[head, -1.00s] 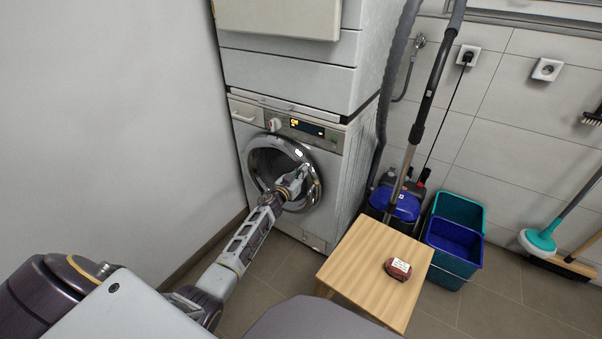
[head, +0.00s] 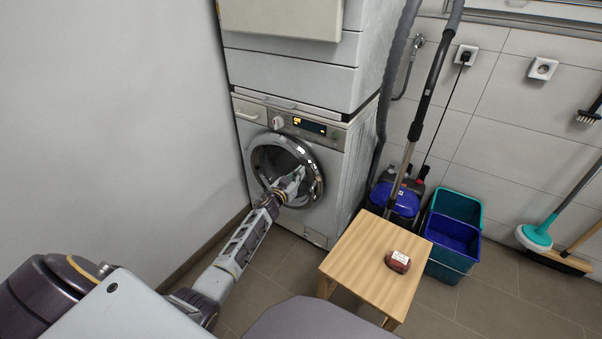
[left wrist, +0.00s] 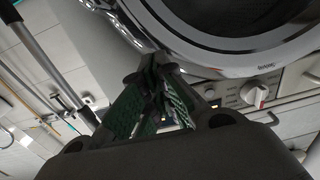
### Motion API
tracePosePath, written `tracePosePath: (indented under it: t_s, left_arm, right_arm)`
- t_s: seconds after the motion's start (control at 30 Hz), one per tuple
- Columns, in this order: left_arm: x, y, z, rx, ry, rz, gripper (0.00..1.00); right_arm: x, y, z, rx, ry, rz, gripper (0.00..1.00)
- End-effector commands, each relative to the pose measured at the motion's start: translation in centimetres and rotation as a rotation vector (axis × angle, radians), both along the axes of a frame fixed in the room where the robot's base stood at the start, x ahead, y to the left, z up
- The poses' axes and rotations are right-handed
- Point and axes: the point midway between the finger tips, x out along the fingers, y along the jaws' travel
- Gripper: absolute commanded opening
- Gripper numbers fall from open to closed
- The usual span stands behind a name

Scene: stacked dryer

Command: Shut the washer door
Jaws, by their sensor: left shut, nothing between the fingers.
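The washer (head: 330,185) is the lower white machine of the stack, with a lit display on its panel. Its round door (head: 317,168) has a chrome ring and dark glass. The door lies close to the washer's front; I cannot tell whether it is latched. My left gripper (head: 297,174) is shut and empty, in front of the right part of the door. In the left wrist view, the left gripper (left wrist: 155,65) is beside the door ring (left wrist: 205,55); contact is unclear. The panel knob (left wrist: 254,93) also shows there. My right gripper is out of view.
A wooden stool (head: 365,255) with a small dark red object (head: 398,261) stands right of the washer. Beyond it are a vacuum cleaner (head: 396,202) and teal and blue buckets (head: 453,238). A bare wall (head: 110,120) runs along the left. Floor shows between wall and stool.

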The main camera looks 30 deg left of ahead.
Motion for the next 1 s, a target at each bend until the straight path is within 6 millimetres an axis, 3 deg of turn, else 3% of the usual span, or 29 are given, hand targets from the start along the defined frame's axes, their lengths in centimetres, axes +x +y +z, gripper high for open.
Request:
tracePosePath:
  t_s: [0.47,1.0]
  left_arm:
    - [-2.2,0.2,0.0,0.001,0.002,0.000,0.00]
    - [-6.9,0.6,0.0,0.000,0.002,0.000,0.00]
  right_arm:
    - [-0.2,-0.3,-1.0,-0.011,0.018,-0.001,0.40]
    - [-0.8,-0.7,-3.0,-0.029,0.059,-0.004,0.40]
